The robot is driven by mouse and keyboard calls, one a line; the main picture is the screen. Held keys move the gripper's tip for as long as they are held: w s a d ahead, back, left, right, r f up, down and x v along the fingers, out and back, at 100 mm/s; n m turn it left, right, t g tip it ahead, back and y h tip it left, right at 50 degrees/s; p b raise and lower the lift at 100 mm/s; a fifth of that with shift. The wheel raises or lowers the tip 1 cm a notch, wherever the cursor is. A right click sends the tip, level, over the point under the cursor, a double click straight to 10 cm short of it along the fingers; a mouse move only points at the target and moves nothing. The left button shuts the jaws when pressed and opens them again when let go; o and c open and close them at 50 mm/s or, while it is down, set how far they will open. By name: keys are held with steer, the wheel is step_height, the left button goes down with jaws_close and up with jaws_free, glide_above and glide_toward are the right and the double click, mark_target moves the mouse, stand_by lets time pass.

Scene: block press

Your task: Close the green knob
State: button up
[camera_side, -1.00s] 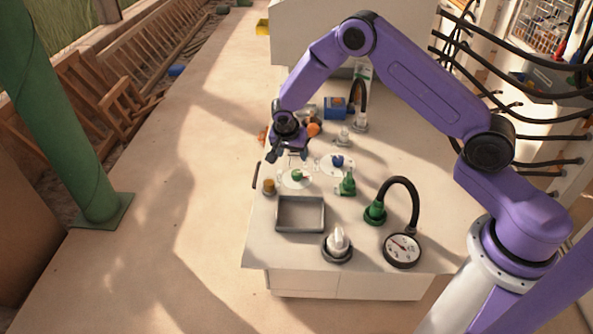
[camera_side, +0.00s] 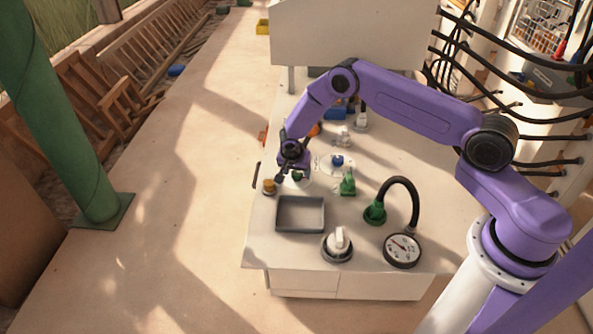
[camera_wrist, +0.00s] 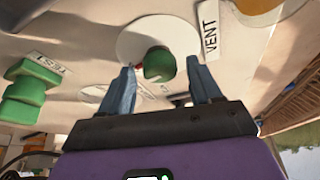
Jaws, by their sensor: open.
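The green knob (camera_wrist: 159,63) sits on a round white plate (camera_wrist: 130,45) in the wrist view, beside a label reading VENT (camera_wrist: 209,28). My gripper (camera_wrist: 158,80) is open, with one blue-grey finger on each side of the knob. The fingertips look close to it, but I cannot tell whether they touch it. In the side view my gripper (camera_side: 293,174) is low over the knob (camera_side: 297,177), which is mostly hidden by it.
A blue knob (camera_side: 337,160) on a white disc is to the right. A green fitting (camera_side: 347,183), a grey tray (camera_side: 300,227), a brass-coloured knob (camera_side: 269,187) and a white knob (camera_side: 338,240) stand nearby. A gauge (camera_side: 402,250) with a black hose is further right.

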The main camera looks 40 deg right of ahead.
steer(key=c, duration=1)
steer(key=n+t+y, duration=0.1)
steer(key=n, duration=0.3)
steer(key=shift+s+d, duration=0.1)
steer(key=n+y, duration=0.1)
steer(key=n, duration=0.2)
steer(key=shift+d+n+t+y, duration=0.1)
steer(key=shift+n+t+y, duration=0.2)
steer(key=shift+t, duration=0.1)
steer(key=n+y, duration=0.1)
steer(key=n, duration=0.3)
steer(key=shift+n+y, duration=0.3)
steer(key=shift+y, duration=0.1)
steer(key=shift+d+n+y, duration=0.1)
steer(key=shift+n+y, duration=0.2)
steer(key=shift+n, duration=0.7)
steer(key=shift+n+y, duration=0.4)
steer(key=shift+n, duration=0.6)
